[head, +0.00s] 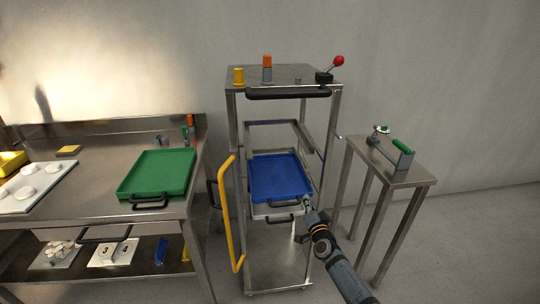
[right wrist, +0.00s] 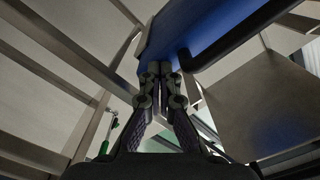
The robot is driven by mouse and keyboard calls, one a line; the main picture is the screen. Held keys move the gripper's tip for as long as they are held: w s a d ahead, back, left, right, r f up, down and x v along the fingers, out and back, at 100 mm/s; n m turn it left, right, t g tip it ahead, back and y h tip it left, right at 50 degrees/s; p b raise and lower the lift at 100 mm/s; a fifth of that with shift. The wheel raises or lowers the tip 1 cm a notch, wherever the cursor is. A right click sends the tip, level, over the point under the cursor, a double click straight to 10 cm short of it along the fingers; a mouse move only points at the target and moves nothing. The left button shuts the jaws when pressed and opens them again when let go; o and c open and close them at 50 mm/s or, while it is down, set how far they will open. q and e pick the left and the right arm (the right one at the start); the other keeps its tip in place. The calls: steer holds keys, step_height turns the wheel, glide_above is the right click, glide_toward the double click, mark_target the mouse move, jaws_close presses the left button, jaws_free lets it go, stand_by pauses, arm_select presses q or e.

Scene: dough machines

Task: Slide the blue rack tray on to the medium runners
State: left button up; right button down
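The blue tray (head: 281,176) lies roughly level inside the steel rack (head: 233,122), with its dark handle at the front. It sits below an upper pair of runners and just above a pale tray (head: 262,211) with its own dark handle. My right gripper (head: 306,202) is at the blue tray's front right corner. In the right wrist view its fingertips (right wrist: 161,70) are together, close against the edge of the blue tray (right wrist: 205,22). I cannot tell whether they touch it. The runners under the blue tray are mostly hidden. My left gripper is not in view.
A yellow bar handle (head: 229,210) stands at the rack's left front. A bench with a green tray (head: 158,173) is at the left. A small steel table (head: 405,175) with a green-handled tool stands close at the right. The rack's lower part looks empty.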

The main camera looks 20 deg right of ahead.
steer(key=shift+b+x, duration=1.45)
steer(key=shift+x, duration=1.5)
steer(key=shift+s+a+r+p, duration=0.1)
steer(key=shift+s+a+p, duration=0.05)
steer(key=shift+s+p, duration=0.6)
steer(key=p+v, duration=0.1)
steer(key=v, duration=0.2)
steer(key=shift+s+p, duration=0.2)
steer(key=shift+p, duration=0.15)
glide_toward(305, 193)
steer(key=s, duration=0.1)
steer(key=s+f, duration=0.1)
steer(key=s, duration=0.2)
steer(key=shift+a+f, duration=0.25)
steer(key=shift+a, duration=0.05)
